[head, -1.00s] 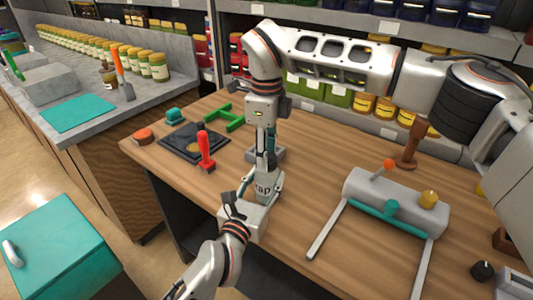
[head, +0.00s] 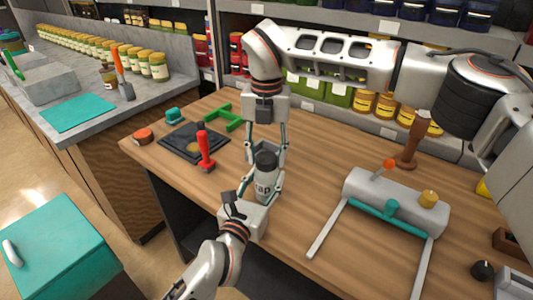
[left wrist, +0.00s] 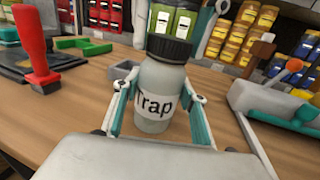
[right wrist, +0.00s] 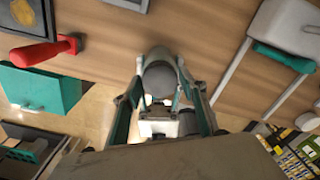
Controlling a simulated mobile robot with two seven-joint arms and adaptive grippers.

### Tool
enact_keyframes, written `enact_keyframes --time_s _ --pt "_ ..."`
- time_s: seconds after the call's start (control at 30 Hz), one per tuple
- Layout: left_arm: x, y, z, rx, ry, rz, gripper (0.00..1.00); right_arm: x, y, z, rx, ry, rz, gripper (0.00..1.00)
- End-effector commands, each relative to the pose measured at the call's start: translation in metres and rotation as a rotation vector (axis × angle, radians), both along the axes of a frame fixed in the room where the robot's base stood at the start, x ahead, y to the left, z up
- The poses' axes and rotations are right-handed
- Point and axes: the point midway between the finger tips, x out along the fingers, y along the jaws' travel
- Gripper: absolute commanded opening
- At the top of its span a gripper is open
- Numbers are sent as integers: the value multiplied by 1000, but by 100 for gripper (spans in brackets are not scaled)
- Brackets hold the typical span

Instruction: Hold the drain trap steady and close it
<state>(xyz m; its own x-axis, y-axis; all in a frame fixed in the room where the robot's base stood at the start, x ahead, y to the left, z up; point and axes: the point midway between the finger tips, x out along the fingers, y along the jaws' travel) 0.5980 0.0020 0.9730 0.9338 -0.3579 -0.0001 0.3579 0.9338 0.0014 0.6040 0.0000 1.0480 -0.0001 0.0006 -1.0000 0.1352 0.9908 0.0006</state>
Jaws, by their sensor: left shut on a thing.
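The drain trap is a grey bottle labelled "Trap" (left wrist: 157,105) with a dark cap (left wrist: 170,50), upright on the wooden table. It also shows in the head view (head: 266,186). The cap sits on the bottle's mouth; how tight it is I cannot tell. My left gripper (left wrist: 160,92) is shut on the bottle's body from the front, one finger on each side. My right gripper (head: 267,150) points down from above with its fingers spread on both sides of the cap, and looks open. The right wrist view looks down on the cap (right wrist: 160,78) between these fingers.
A red-handled tool (head: 205,150), a black tray (head: 188,140) and a green bracket (head: 222,117) lie to the left on the table. A grey pump body (head: 395,197) with teal bar stands to the right. Jar shelves (head: 345,90) are behind.

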Motion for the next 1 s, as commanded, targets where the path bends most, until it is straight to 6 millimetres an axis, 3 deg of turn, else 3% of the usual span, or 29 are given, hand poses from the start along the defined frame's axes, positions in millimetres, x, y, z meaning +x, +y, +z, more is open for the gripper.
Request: enact_keyframes --time_s 0.47,1.0 --pt "0 0 0 0 1 0 0 0 0 7 0 -2 2 55" --pt "0 0 0 0 1 0 0 0 0 102 0 -2 1 55"
